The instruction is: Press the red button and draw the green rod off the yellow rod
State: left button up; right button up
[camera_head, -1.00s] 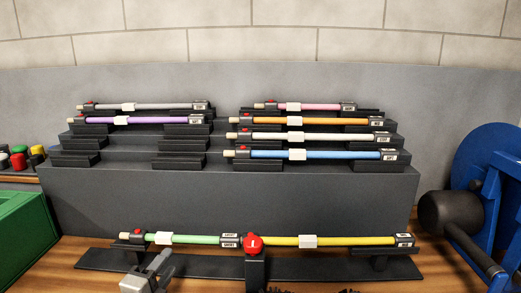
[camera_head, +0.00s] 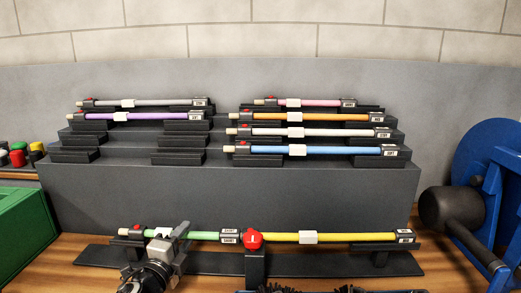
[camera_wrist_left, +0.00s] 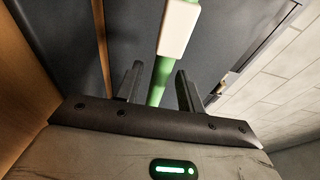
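The green rod (camera_head: 205,236) lies level in the front rack, with a white sleeve (camera_head: 162,232) and a small red button (camera_head: 137,228) near its left end. Its right end meets the yellow rod (camera_head: 355,238) at a dark labelled joint. A large red button (camera_head: 253,241) sits on a black post at that joint, and nothing touches it. My left gripper (camera_head: 174,241) is at the green rod beside the white sleeve. In the left wrist view, its open fingers (camera_wrist_left: 159,72) stand on either side of the green rod (camera_wrist_left: 158,82), with gaps visible. My right gripper is not seen.
A stepped grey stand (camera_head: 230,195) behind holds several coloured rods. A green box (camera_head: 22,225) is at the left. A black mallet-like tool (camera_head: 450,212) and a blue frame (camera_head: 482,190) are at the right. Dark shapes at the bottom edge are unclear.

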pick_arm(q)
grip_shut()
jog(key=shift+a, duration=0.2)
jog(key=shift+w+a, duration=0.1)
jog(key=shift+a, duration=2.25)
